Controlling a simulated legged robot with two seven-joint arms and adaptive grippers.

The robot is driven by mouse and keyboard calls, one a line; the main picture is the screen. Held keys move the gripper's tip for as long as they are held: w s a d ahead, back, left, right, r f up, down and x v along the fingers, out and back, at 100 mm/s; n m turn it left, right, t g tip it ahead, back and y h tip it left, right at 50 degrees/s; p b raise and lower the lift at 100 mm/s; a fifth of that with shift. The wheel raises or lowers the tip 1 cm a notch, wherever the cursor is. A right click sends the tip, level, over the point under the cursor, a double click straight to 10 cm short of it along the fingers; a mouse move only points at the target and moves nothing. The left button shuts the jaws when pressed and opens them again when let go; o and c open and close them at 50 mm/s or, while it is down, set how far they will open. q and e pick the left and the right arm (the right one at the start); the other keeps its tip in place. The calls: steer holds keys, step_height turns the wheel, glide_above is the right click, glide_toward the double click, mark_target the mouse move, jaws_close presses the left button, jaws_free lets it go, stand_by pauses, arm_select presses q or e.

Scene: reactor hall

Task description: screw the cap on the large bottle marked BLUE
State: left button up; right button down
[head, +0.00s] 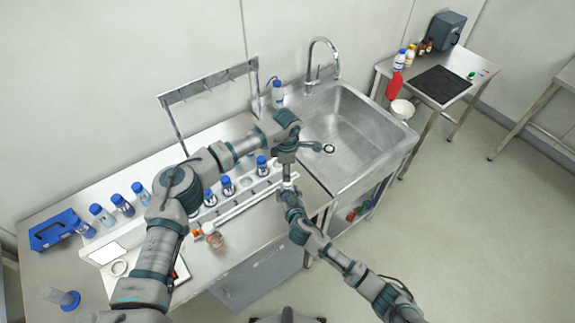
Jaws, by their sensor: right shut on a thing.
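My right gripper (288,188) reaches up from the lower right to the front edge of the bench beside the sink. It is shut on a small pale thing, mostly covered, perhaps a bottle. My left gripper (286,168) points down directly above the right one, and the two nearly meet. Its fingers are too small to tell open from shut. Several blue-capped bottles stand on the bench, among them one in the rack (227,186) and one further left (102,215). No label can be read, so I cannot tell which bottle is marked BLUE. No loose cap is clear.
The sink (350,130) with its tall faucet lies right of the grippers. A white rack (250,200) runs along the bench to their left. A small brownish beaker (215,240) stands near the front edge. A blue carrier (50,232) is at far left.

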arm_select(q)
steer(key=n, duration=0.5)
steer(key=shift+r, duration=0.15)
arm_select(e)
steer(key=shift+f, duration=0.1)
arm_select(q)
steer(key=n, duration=0.3)
steer(key=shift+r, duration=0.1)
steer(key=n, duration=0.5)
steer(key=shift+d+r, duration=0.1)
steer(key=shift+r, duration=0.05)
steer(key=n, duration=0.5)
steer(key=shift+r, duration=0.2)
steer(key=n, duration=0.7)
steer(key=shift+r, duration=0.2)
steer(key=shift+f, duration=0.1)
steer(key=shift+w+f, duration=0.1)
steer(key=shift+f, duration=3.8)
